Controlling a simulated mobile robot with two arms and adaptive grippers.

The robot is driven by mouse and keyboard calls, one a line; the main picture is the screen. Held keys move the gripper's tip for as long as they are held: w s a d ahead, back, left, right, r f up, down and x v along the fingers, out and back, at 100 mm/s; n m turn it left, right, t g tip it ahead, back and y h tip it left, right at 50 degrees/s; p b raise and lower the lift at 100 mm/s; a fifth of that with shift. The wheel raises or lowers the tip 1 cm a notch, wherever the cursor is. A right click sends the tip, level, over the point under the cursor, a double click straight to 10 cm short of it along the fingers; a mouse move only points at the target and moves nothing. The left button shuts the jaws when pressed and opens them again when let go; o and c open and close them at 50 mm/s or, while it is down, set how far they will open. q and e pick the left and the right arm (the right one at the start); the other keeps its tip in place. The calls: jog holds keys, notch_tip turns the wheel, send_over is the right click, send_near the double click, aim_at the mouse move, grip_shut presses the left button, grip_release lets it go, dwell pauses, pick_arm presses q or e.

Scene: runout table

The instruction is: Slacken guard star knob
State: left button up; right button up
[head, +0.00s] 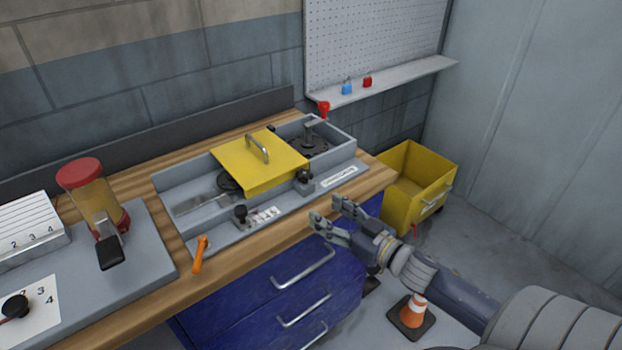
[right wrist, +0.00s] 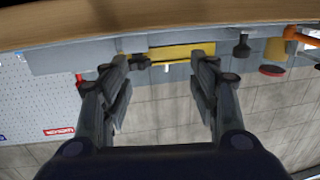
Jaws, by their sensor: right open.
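A yellow guard plate (head: 262,172) with a metal handle covers part of the grey runout unit (head: 215,233) on the wooden bench. A small black knob (head: 304,175), probably the guard star knob, sits on a block at the guard's front right corner. A second black knob (head: 240,212) stands beside a label to the left. My right gripper (head: 329,211) is open and empty in front of the bench edge, apart from the knob. In the right wrist view the guard (right wrist: 181,52) and a dark knob (right wrist: 135,61) show beyond the open fingers. My left gripper is out of view.
An orange lever (head: 201,254) stands at the unit's front left, and a red handle (head: 323,109) at its back. Blue drawers (head: 275,290) with handles are below. A yellow bin (head: 415,187) and a traffic cone (head: 413,311) stand on the floor to the right.

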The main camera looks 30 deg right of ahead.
aim_at(309, 178)
jog(key=w+r+h, duration=0.1)
jog(key=w, duration=0.2)
jog(key=w+d+m+h+p, duration=0.1)
jog(key=w, duration=0.1)
jog(key=w+r+m+h, duration=0.1)
jog(key=w+h, duration=0.1)
jog(key=w, duration=0.1)
jog(key=shift+w+d+r+t+p, duration=0.15)
jog(key=shift+w+r+t+p, duration=0.2)
jog(key=shift+t, duration=0.05)
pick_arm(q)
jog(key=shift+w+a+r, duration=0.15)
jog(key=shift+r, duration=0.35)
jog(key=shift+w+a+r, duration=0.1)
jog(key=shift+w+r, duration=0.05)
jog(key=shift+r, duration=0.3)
pick_arm(e)
jog(key=shift+w+f, duration=0.1)
jog(key=shift+w, duration=0.8)
jog(key=shift+c, duration=0.5)
jog(key=c, duration=1)
